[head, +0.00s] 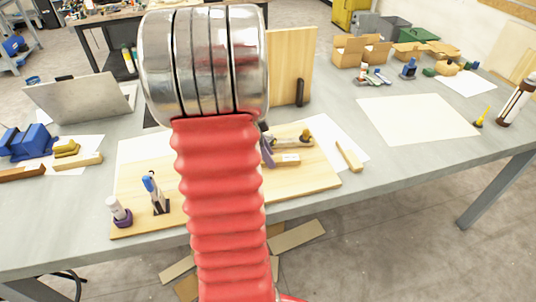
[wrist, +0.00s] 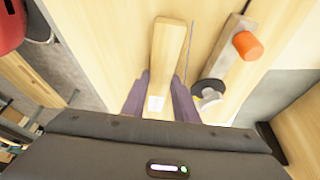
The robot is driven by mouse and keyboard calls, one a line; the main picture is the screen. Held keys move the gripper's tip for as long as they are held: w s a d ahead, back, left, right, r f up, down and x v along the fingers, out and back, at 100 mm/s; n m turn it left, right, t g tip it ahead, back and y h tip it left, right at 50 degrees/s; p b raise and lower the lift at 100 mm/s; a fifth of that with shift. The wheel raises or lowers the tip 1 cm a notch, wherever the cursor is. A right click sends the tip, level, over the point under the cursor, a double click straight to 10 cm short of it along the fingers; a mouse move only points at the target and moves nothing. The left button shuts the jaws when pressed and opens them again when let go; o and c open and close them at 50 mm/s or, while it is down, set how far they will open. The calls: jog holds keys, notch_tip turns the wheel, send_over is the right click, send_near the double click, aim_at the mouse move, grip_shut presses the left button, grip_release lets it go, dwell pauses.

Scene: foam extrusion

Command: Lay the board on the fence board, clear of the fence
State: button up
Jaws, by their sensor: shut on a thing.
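The large pale wooden fence board (head: 315,182) lies on the grey table, partly hidden behind my arm; its surface fills much of the wrist view (wrist: 110,35). My gripper (wrist: 161,86) has its purple fingers on both sides of a small light-wood board (wrist: 167,45) and is shut on its near end. The held board also shows in the head view (head: 287,160), over the fence board. I cannot tell whether they touch. A bar with an orange knob (wrist: 246,45) lies beside the held board, apart from it to the right; I cannot tell whether it is the fence.
A glue bottle (head: 119,210) and a blue-and-white tool in a stand (head: 155,192) are on the fence board's left part. Another wood strip (head: 350,156) lies at its right on paper. An upright wooden panel (head: 291,65) stands behind. A white sheet (head: 416,117) lies bare at right.

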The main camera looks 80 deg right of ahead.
jog(key=o, duration=1.1)
jog(key=shift+c, duration=0.2)
jog(key=v, duration=1.2)
